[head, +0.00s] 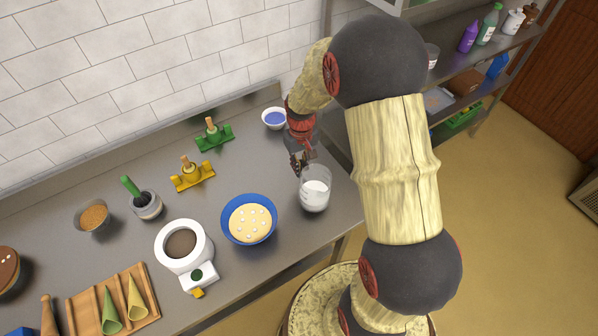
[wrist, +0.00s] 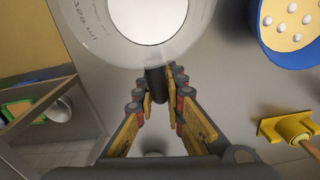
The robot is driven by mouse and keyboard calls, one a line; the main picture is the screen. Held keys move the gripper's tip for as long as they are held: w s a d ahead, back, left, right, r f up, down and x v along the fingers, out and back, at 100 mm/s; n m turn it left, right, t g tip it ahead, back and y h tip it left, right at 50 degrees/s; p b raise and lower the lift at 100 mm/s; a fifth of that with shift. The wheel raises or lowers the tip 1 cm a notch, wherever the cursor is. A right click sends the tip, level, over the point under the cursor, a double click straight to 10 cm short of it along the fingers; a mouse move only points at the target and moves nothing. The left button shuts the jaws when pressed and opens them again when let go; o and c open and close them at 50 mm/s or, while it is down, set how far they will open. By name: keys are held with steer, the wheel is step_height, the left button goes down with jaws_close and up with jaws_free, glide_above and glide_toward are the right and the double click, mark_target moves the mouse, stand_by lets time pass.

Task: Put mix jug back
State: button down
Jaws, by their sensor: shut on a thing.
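The mix jug (head: 314,190) is a clear beaker-like jug with white liquid in it, near the right end of the steel counter in the head view. In the wrist view the jug (wrist: 110,38) fills the top, with printed marks on its wall and a dark handle toward me. My gripper (head: 300,165) is at the jug's back side. In the wrist view my gripper (wrist: 158,80) is shut on the dark handle. The jug looks upright. I cannot tell whether its base touches the counter.
A blue bowl (head: 222,228) of pale mix stands left of the jug. A white bowl of blue stuff (head: 274,118) is behind my gripper. Yellow (head: 192,177) and green (head: 214,137) stands, a white machine (head: 183,246) and a cone rack (head: 139,284) lie further left. The counter's right edge is close.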

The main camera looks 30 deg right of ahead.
steer(key=shift+w+a+f, duration=0.1)
steer(key=shift+w+f, duration=0.2)
steer(key=shift+f, duration=1.6)
steer(key=shift+f, duration=0.15)
steer(key=c, duration=1.9)
jaws_free()
